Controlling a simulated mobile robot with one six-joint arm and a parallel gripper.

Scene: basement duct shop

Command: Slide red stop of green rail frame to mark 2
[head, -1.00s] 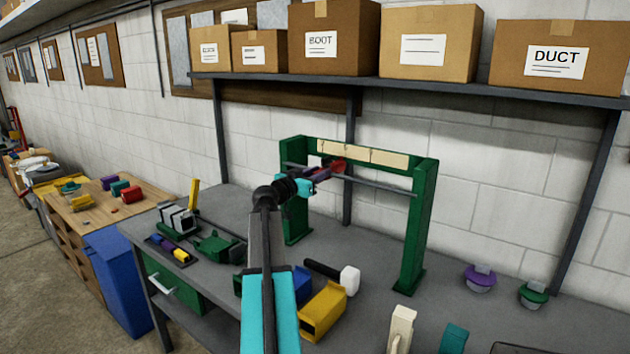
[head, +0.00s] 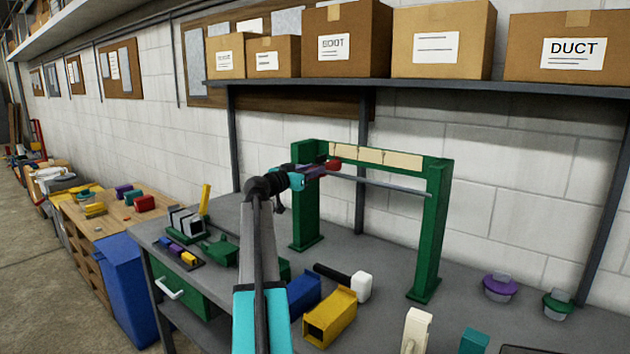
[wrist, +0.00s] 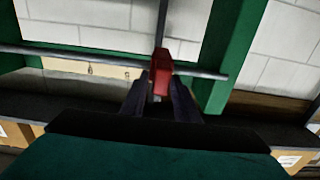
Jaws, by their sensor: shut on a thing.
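The green rail frame (head: 433,230) stands upright on the grey bench, with a thin grey rail (head: 390,185) across it under a cream strip (head: 372,155). The red stop (head: 333,164) is on the rail near the frame's left post, close to the strip's left end. My gripper (head: 322,170) reaches it from the front and is shut on it. In the upside-down wrist view the red stop (wrist: 160,78) sits between my two dark fingers, on the rail (wrist: 60,52). Small marks show on the strip (wrist: 105,70), but I cannot read numbers.
On the bench below are a yellow duct piece (head: 330,318), a blue one (head: 303,295) and a white-headed mallet (head: 361,286). Purple (head: 500,287) and green (head: 558,304) round pieces lie at right. A shelf (head: 450,88) with boxes hangs above.

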